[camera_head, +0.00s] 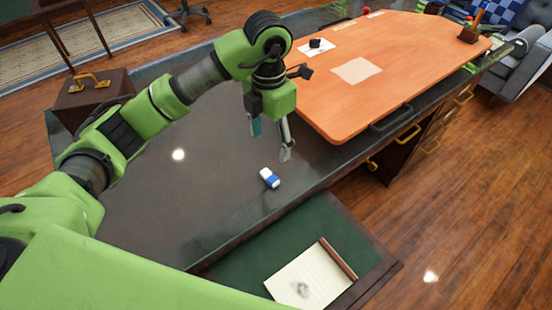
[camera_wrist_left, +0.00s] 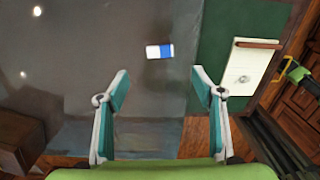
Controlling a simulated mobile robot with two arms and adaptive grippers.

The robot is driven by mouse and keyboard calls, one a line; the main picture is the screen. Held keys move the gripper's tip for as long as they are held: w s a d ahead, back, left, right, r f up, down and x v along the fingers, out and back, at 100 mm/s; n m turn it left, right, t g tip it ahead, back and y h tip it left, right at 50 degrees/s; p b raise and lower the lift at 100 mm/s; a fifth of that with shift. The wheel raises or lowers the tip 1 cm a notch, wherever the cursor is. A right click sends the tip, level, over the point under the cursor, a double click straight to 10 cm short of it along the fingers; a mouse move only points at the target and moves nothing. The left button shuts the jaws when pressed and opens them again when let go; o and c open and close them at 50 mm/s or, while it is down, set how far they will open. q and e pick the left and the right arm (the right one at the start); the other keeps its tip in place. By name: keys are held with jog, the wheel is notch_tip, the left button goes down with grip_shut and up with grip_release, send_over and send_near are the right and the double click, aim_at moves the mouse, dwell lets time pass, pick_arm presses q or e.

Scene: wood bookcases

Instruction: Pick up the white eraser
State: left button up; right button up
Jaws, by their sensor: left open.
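The white eraser (camera_head: 269,178) has a blue sleeve and lies on the dark glossy desktop (camera_head: 200,200), near its front edge. My left gripper (camera_head: 271,138) is above the desktop, a little behind the eraser in the head view, with its fingers apart and nothing between them. In the left wrist view the eraser (camera_wrist_left: 160,51) lies beyond the open fingertips of the left gripper (camera_wrist_left: 160,80), roughly centred between them. The gripper is not touching it. My right gripper is in neither view.
An orange board (camera_head: 400,70) lies on the right, with a paper sheet (camera_head: 356,70). A brown box (camera_head: 95,97) stands at left. The desktop around the eraser is clear.

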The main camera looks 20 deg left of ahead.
pick_arm(q)
send_over(270, 176)
notch_tip(270, 176, down, 4)
jog(key=f, duration=0.1)
notch_tip(270, 176, down, 3)
jog(key=shift+s+d+r+p, duration=0.1)
jog(key=shift+s+p, duration=0.05)
jog(key=shift+p, duration=0.35)
jog(key=shift+f, duration=0.2)
jog(key=shift+f+p, duration=0.3)
jog(key=shift+f, duration=0.05)
notch_tip(270, 176, down, 4)
jog(key=shift+r+p, duration=0.2)
jog(key=shift+p, duration=0.3)
jog(key=shift+f, duration=0.35)
jog(key=c, duration=1.1)
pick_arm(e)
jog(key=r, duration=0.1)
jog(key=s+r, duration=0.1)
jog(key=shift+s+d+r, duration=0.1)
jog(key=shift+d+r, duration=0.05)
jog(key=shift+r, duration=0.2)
